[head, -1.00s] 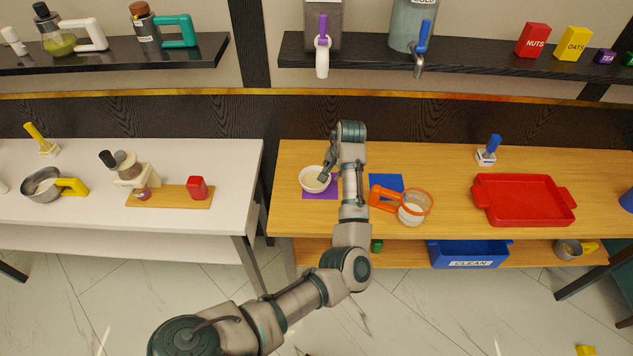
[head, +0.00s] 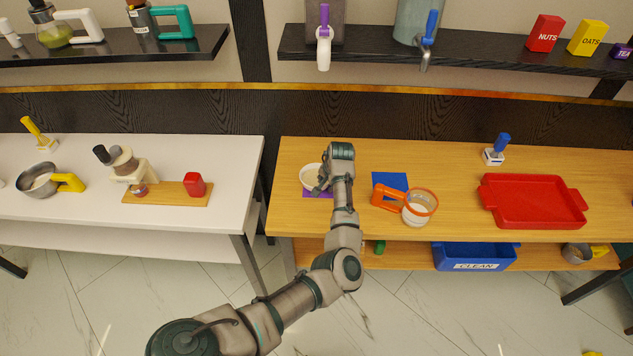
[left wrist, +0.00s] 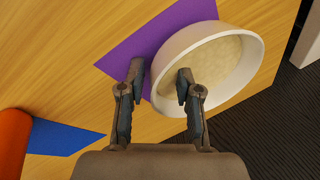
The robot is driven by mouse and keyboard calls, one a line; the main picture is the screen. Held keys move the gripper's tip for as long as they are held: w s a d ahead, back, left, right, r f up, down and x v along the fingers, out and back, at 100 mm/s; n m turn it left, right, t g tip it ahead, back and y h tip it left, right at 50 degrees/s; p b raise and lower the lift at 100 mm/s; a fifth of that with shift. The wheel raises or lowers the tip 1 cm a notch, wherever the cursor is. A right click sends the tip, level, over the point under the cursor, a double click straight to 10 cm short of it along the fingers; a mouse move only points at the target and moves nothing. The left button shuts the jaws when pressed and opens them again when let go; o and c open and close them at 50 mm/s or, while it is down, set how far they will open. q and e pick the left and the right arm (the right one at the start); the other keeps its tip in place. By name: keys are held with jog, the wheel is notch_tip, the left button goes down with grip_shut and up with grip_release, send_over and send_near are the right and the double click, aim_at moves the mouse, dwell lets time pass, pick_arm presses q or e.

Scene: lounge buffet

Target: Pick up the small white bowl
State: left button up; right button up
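The small white bowl (head: 309,176) stands on a purple mat (head: 318,195) near the left end of the wooden table, with pale contents inside. My left gripper (head: 323,183) is at the bowl's right side. In the left wrist view the gripper (left wrist: 158,85) is open, with one finger inside the bowl (left wrist: 252,80) and the other outside it, so the near wall lies between them. A gap shows between the fingers, and I cannot tell whether either touches the wall. My right gripper is not in view.
An orange-handled clear cup (head: 420,208) stands right of the arm, near a blue mat (head: 390,184). A red tray (head: 533,201) lies farther right. A dark shelf (head: 470,60) with dispensers hangs above. A blue bin (head: 474,255) sits below.

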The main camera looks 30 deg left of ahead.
pick_arm(q)
grip_shut()
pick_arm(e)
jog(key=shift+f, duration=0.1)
pick_arm(q)
jog(key=shift+r, duration=0.15)
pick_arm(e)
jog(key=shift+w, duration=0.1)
